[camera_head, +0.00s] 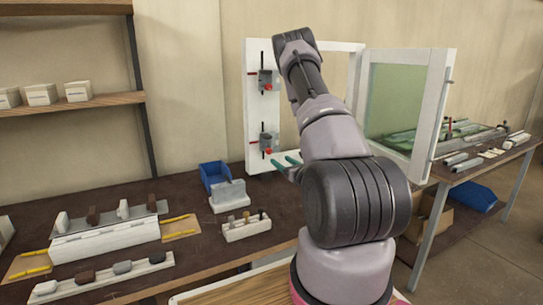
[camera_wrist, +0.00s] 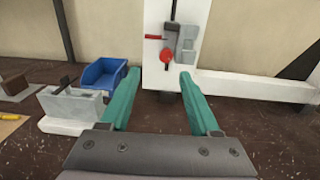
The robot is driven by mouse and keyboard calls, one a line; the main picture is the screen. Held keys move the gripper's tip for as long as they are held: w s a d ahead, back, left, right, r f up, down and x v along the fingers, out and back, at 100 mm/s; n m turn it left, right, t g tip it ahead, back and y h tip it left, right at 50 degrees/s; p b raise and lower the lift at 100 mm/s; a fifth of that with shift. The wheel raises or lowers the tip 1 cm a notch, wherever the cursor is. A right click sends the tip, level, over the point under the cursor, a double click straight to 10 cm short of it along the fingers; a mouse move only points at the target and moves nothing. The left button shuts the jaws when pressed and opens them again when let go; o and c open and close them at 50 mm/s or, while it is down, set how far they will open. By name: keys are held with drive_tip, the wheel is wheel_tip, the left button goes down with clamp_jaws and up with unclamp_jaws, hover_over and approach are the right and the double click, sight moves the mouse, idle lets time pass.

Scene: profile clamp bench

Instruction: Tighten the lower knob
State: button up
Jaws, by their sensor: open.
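The lower knob is red (camera_wrist: 167,57) and sits on the lower grey clamp (camera_wrist: 184,42) on the white upright of the frame. In the head view the lower knob (camera_head: 267,150) is on the lower clamp (camera_head: 269,139), left of my arm. An upper clamp (camera_head: 267,80) with its own red knob (camera_head: 268,87) is higher on the same white upright (camera_head: 254,110). My gripper (camera_wrist: 156,85) has two green fingers, open and empty, apart from the knob. In the wrist view the knob shows beyond and between the fingertips. My gripper also shows in the head view (camera_head: 287,160).
A blue bin (camera_wrist: 104,73) and a grey-white block fixture (camera_wrist: 72,106) stand left of my fingers. A small rack (camera_head: 246,228) and a long white fixture (camera_head: 105,240) are on the bench. A glazed sash (camera_head: 400,105) stands open on the right.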

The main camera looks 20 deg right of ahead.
sight(270, 153)
drive_tip(key=shift+h, duration=0.3)
drive_tip(key=w, duration=1)
drive_tip(key=shift+w+d+f, duration=0.25)
drive_tip(key=shift+f, duration=0.1)
drive_tip(key=shift+c, duration=0.3)
clamp_jaws()
